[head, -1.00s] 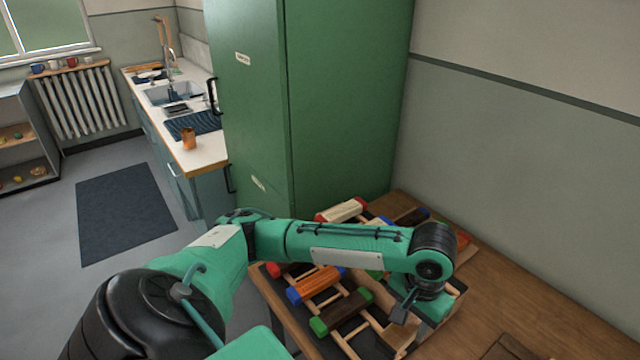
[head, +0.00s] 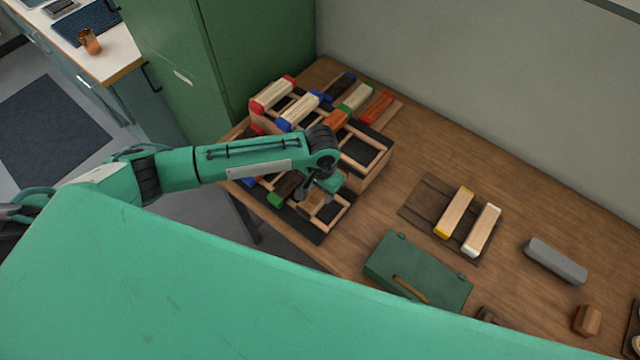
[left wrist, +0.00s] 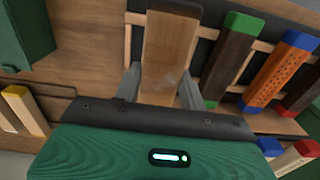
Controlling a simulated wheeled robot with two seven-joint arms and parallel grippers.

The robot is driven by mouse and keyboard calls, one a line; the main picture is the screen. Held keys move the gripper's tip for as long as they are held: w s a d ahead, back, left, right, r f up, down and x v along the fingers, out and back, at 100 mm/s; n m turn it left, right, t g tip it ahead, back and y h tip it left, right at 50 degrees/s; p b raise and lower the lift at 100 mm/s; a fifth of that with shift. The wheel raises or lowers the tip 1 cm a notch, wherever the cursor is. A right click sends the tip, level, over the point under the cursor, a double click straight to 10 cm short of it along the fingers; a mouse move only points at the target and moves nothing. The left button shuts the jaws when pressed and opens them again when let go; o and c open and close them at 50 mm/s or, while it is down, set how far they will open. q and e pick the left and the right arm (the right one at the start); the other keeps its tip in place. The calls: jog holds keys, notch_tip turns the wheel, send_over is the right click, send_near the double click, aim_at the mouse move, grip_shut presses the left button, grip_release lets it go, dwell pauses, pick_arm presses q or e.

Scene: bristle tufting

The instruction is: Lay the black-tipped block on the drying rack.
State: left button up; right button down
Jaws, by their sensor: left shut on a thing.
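My left gripper (head: 322,192) is over the front right part of the drying rack (head: 374,172), a two-level wooden frame with dark panels. In the left wrist view its fingers (left wrist: 160,80) are shut on a plain brown wooden block (left wrist: 168,45). The block is over the lower level, beside a green-tipped dark block (left wrist: 232,60). I cannot tell whether it touches the rails. In the head view my arm and gripper mostly hide it. My right gripper is not in view.
Several colour-tipped blocks lie on the rack, such as a blue-tipped one (head: 298,111). To the right, a dark board (head: 418,204) holds yellow-tipped and white-tipped blocks. A green case (head: 415,270) and a grey block (head: 556,261) lie on the wooden table. A green cabinet (head: 270,50) stands behind.

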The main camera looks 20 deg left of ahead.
pick_arm(q)
jog(key=shift+f+b, duration=2.2)
jog(key=shift+b, duration=0.4)
jog(key=shift+f, duration=0.8)
jog(key=shift+f, duration=0.4)
jog(key=o, duration=1.6)
jog(key=shift+c, duration=0.2)
jog(key=shift+r+p, duration=3.55)
jog(key=shift+p, duration=0.65)
